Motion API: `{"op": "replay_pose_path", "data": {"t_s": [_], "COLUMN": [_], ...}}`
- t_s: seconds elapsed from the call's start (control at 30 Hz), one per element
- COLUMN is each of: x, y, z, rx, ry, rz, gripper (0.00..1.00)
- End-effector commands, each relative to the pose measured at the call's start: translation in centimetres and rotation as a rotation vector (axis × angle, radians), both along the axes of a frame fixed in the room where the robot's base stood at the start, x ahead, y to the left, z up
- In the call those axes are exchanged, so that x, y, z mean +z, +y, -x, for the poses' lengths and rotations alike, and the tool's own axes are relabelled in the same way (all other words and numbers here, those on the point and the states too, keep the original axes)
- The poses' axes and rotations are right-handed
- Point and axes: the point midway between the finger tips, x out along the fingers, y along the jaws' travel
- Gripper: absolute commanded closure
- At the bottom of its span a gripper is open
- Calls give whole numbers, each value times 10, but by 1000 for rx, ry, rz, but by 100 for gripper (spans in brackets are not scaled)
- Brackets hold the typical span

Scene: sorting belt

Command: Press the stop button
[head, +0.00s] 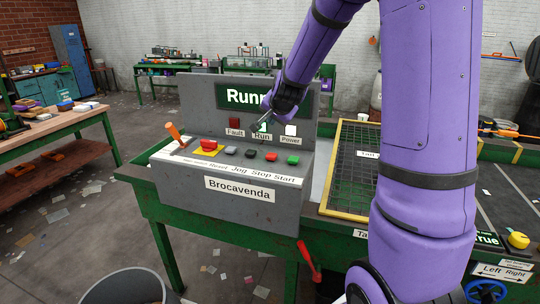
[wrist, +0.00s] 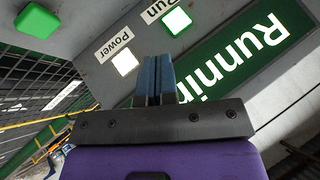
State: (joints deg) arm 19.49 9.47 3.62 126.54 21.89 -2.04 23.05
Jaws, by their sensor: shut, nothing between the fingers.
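The stop button (head: 271,156) is a small red button on the sloped top of the grey control box, above the printed word "Stop". It is not seen in the wrist view. The green start button (head: 293,160) is to its right; a green button also shows at the wrist view's top left (wrist: 38,20). My gripper (head: 259,125) is above and behind the button row, in front of the upright panel near the Run lamp. Its two blue fingers in the wrist view (wrist: 157,58) are together and hold nothing. They appear apart from the stop button.
The panel's green screen (head: 234,97) reads "Running", partly hidden by my arm. The Run lamp (wrist: 177,20) is lit green and the Power lamp (wrist: 125,62) white. A red mushroom button (head: 208,144) and an orange-handled lever (head: 174,132) stand left. A yellow-framed mesh guard (head: 328,170) is right.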

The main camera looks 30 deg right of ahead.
Motion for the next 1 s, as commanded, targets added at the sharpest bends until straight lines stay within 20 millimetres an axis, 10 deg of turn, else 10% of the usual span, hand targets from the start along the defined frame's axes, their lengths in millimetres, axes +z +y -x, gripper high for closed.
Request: {"op": "replay_pose_path", "data": {"t_s": [1.0], "x": [-86], "y": [0], "z": [0], "rx": [1], "ry": [2], "rz": [0], "gripper": [100]}}
